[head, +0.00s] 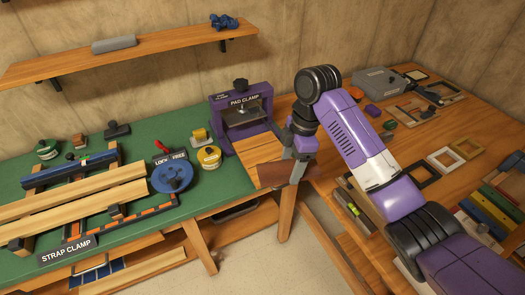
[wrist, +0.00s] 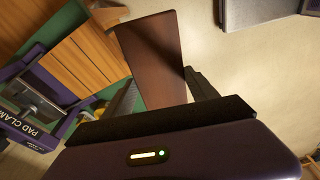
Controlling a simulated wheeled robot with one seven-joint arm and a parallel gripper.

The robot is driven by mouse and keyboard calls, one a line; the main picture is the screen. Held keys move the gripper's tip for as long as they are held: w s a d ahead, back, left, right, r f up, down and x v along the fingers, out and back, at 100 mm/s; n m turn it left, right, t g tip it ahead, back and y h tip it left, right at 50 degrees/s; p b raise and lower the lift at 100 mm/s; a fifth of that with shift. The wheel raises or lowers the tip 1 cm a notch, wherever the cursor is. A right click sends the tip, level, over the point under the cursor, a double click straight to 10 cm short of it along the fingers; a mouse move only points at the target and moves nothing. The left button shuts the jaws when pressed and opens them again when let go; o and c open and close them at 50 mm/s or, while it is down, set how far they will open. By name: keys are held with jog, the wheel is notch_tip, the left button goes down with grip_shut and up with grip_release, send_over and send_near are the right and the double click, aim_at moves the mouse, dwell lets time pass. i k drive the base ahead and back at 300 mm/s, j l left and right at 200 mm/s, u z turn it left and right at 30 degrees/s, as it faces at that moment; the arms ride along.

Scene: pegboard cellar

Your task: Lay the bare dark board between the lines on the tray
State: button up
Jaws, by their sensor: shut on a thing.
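The bare dark board (head: 268,177) is a plain reddish-brown plank. My gripper (head: 295,170) is shut on one end of it. In the wrist view the board (wrist: 152,58) extends away between my two fingers. The wooden tray (head: 248,150) lies in front of the purple pad clamp (head: 243,117) and has dark lines across it. In the head view the board overlaps the tray's front right part; in the wrist view the tray (wrist: 85,62) lies to the left of the board. I cannot tell whether they touch.
Left of the tray are a blue strap reel (head: 172,176), a yellow tin (head: 209,157) and long boards in a strap clamp (head: 68,247). On the right bench (head: 345,140) are wooden frames (head: 439,160) and a grey case (head: 378,82). Open floor (head: 262,255) lies below.

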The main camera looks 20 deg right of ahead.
aim_at(264, 153)
jog(key=i, duration=0.95)
